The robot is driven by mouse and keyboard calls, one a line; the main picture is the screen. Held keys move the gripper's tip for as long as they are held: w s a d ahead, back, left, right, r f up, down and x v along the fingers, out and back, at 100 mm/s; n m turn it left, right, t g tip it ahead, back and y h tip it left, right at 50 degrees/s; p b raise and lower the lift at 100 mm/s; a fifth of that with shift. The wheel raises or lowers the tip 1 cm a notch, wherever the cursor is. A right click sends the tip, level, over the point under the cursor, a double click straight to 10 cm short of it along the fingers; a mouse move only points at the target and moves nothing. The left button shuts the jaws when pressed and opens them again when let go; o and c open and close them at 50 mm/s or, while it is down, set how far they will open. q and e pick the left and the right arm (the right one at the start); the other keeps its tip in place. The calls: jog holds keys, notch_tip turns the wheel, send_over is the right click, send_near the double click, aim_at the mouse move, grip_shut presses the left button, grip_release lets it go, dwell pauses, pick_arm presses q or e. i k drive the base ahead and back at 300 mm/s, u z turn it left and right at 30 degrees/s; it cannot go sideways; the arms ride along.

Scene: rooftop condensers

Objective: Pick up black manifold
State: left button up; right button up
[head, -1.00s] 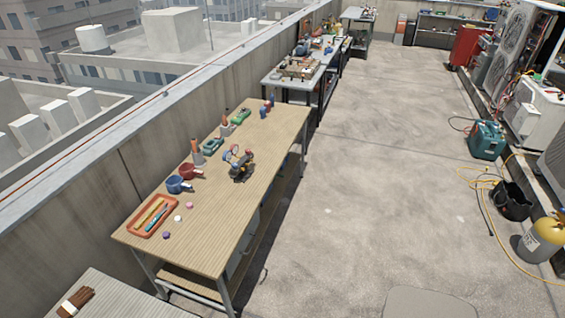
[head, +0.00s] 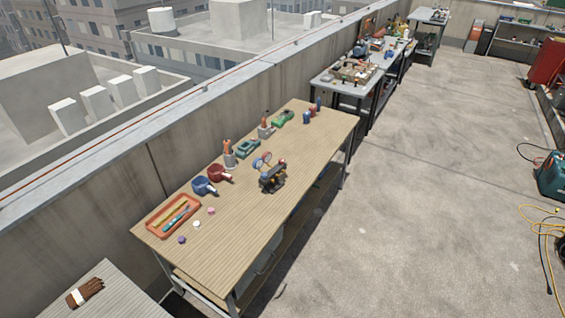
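The black manifold (head: 272,180) stands near the middle of the light wooden workbench (head: 225,248), close to the bench's right edge. It has a dark body with round gauges (head: 262,160), one bluish and one reddish, at its upper left. Nothing visible is holding it. Neither of my grippers shows in the head view.
An orange tray (head: 152,229) with tools, blue (head: 201,187) and red (head: 216,173) cups, and several small items share the bench. Another table (head: 345,87) stands beyond. Open concrete floor (head: 420,200) lies to the right.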

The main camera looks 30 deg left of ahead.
aim_at(272, 184)
jog(key=i, duration=3.4)
jog(key=u, duration=4.1)
